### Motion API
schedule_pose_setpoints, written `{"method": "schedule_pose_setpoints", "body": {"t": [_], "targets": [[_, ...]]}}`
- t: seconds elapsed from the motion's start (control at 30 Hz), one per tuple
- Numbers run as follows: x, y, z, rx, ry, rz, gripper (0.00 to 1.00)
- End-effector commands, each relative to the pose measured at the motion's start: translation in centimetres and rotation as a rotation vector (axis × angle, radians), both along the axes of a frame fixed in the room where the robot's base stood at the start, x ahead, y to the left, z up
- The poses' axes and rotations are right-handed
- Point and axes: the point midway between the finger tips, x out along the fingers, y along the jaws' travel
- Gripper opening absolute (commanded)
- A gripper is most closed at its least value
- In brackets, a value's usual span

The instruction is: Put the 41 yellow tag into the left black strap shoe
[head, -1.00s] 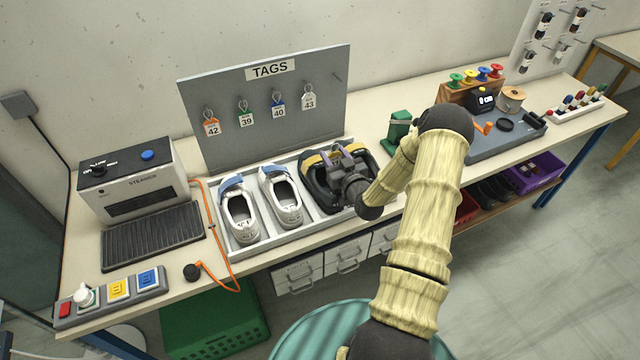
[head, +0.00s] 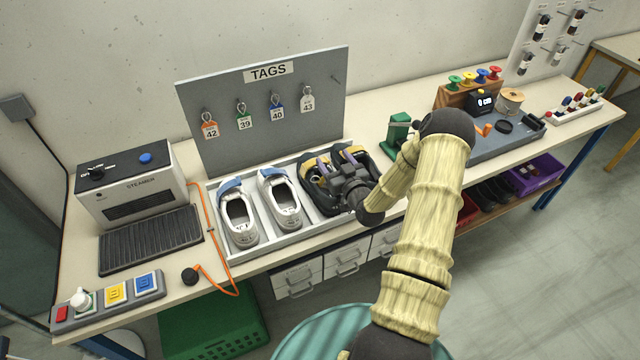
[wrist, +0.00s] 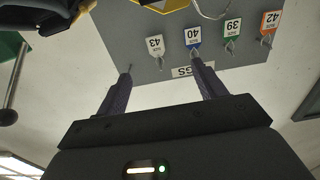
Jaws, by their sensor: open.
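The black strap shoes with tan linings stand side by side at the right end of the rack; the left one (head: 312,192) and right one (head: 378,163) are partly covered by my gripper. My gripper (head: 334,160) is over this pair, its purple fingers apart. In the wrist view the fingers (wrist: 160,72) are open with nothing between them. No 41 tag hangs on the board (head: 240,160).
The board holds the orange 42 (head: 210,130), green 39 (head: 244,121), blue 40 (head: 277,114) and white 43 (head: 307,103) tags, with a bare peg at right. White shoes (head: 240,222) fill the rack's left. A green device (head: 398,130) stands right of the rack.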

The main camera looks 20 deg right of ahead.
Motion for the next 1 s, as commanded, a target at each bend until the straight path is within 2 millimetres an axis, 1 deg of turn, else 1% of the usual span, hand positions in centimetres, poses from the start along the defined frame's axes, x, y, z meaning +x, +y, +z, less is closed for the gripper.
{"method": "schedule_pose_setpoints", "body": {"t": [0.17,0.7,0.8,0.9,1.0], "targets": [[-2.5,-0.1,-0.3,0.001,0.001,-0.001,0.7],[-13.1,-0.2,-0.5,0.001,0.003,0.004,0.7],[-14.7,-0.3,-0.5,-0.001,0.003,0.004,0.7],[-15.8,-0.3,-0.4,0.0,0.002,0.006,0.7],[-16.4,-0.3,-0.2,0.0,0.001,0.006,0.7]]}}
